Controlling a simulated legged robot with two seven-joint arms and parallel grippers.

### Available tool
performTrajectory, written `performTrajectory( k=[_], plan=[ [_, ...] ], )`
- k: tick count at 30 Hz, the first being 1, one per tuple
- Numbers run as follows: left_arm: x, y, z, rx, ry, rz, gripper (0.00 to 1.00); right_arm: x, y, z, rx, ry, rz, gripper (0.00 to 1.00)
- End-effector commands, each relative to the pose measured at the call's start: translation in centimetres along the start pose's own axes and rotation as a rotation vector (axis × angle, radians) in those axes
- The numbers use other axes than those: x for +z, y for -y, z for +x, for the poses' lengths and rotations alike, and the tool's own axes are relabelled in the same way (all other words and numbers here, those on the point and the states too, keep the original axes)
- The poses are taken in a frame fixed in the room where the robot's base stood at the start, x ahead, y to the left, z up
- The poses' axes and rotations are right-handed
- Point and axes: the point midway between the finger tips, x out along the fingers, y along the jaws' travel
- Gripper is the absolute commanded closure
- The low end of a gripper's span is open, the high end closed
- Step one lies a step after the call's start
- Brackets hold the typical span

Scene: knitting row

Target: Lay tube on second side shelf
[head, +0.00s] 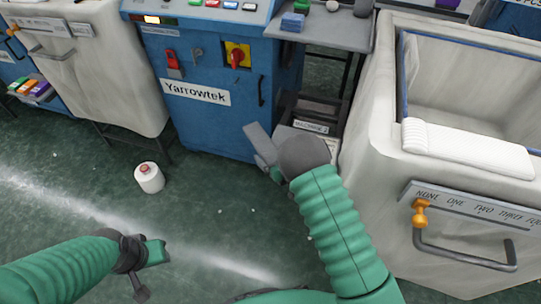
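I cannot clearly identify the tube. A small dark rounded object (363,8) stands at the right end of a grey side shelf (335,38), cut by the top edge. My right gripper (262,148) is in front of the blue machine's lower right corner, by a lower dark tray or shelf (318,108) with a label. A flat grey piece sticks out from its dark wrist; I cannot tell whether it is a finger or a held thing. My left gripper (146,262) is low over the green floor at the left, apart from everything. Its finger opening is not clear.
The blue Yarrowtek machine (215,128) stands in the middle. A cloth-covered bin (400,215) with a white ribbed roll (465,146) fills the right; another cloth-covered bin (110,75) is at left. A white yarn cone (149,179) stands on the floor. Blue blocks (292,22) sit on the grey shelf.

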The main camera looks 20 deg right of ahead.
Motion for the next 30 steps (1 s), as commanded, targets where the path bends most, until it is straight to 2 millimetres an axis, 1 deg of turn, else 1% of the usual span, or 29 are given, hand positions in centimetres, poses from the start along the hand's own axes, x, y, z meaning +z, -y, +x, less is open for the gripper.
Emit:
performTrajectory(
  k=[1,2,16,23,26,30],
  plan=[
    [0.0,0.0,0.0,0.0,0.0,0.0,0.64,0.0,0.0,0.0,0.0,0.0,0.0,0.16],
    [0.0,0.0,0.0,0.0,0.0,0.0,0.64,0.0,0.0,0.0,0.0,0.0,0.0,0.2],
    [0.0,0.0,0.0,0.0,0.0,0.0,0.64,0.0,0.0,-0.1,0.0,0.001,0.0,0.82],
    [0.0,0.0,-0.1,0.0,0.0,0.0,0.64,-0.1,0.0,-0.1,0.0,0.001,0.001,0.82],
    [-0.1,0.0,-0.6,0.0,0.0,0.0,0.64,-0.8,0.0,-0.4,0.0,0.001,0.001,0.82],
    [-0.4,0.0,-1.6,0.0,0.0,0.0,0.64,-2.5,0.0,-1.1,0.001,0.0,0.001,0.82]
  ],
)
